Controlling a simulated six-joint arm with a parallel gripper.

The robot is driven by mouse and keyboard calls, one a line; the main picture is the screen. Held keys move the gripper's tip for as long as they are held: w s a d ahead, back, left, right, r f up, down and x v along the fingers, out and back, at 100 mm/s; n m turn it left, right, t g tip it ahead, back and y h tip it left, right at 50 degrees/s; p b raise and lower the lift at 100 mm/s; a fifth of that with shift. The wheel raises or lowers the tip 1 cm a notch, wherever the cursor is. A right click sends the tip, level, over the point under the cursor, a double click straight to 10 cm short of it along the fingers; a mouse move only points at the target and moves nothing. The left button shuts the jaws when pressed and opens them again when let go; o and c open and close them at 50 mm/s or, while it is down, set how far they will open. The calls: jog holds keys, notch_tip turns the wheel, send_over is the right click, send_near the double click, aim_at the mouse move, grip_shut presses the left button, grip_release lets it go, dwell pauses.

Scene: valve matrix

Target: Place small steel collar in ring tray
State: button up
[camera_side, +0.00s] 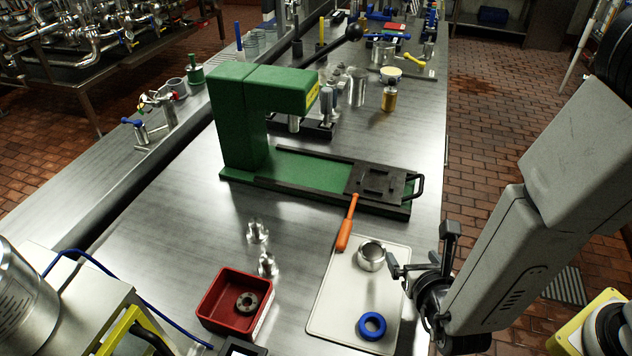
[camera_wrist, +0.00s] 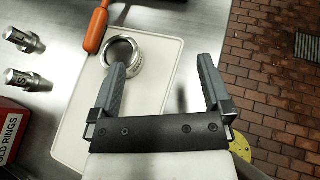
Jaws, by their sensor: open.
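A steel ring-shaped collar (camera_side: 371,256) lies on a flat white tray (camera_side: 335,312). In the wrist view the collar (camera_wrist: 121,52) shows as an open ring, its lower edge partly behind my left finger. My gripper (camera_side: 421,250) is open and empty, just right of the collar. In the wrist view the gripper (camera_wrist: 162,66) has its fingers wide apart; I cannot tell if the left one touches the collar. In the wrist view the lower piece (camera_wrist: 28,80) seems marked "S".
A blue ring (camera_side: 372,326) lies on the white tray's near end. A red bin (camera_side: 225,305), labelled "OLD RINGS", holds a dark ring (camera_side: 247,302). An orange-handled tool (camera_side: 346,228) lies at the tray's far edge. A green press (camera_side: 240,125) stands behind.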

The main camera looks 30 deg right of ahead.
jog(key=s+d+r+m+g, duration=0.1)
jog(key=s+d+m+g, duration=0.2)
jog(key=d+m+g, duration=0.5)
jog(key=s+d+r+m+g, duration=0.15)
jog(key=d+m+g, duration=0.3)
jog(key=m, duration=0.85)
jog(key=w+r+m+t+y, duration=0.1)
jog(key=m, duration=0.2)
jog(key=w+d+r+m+t+y, duration=0.1)
jog(key=m+y, duration=0.1)
jog(key=m, duration=0.1)
jog(key=w+d+r+m+t+y, duration=0.1)
jog(key=m+y, duration=0.1)
jog(key=m, duration=0.2)
jog(key=shift+w+r, duration=0.25)
jog(key=shift+w, duration=0.05)
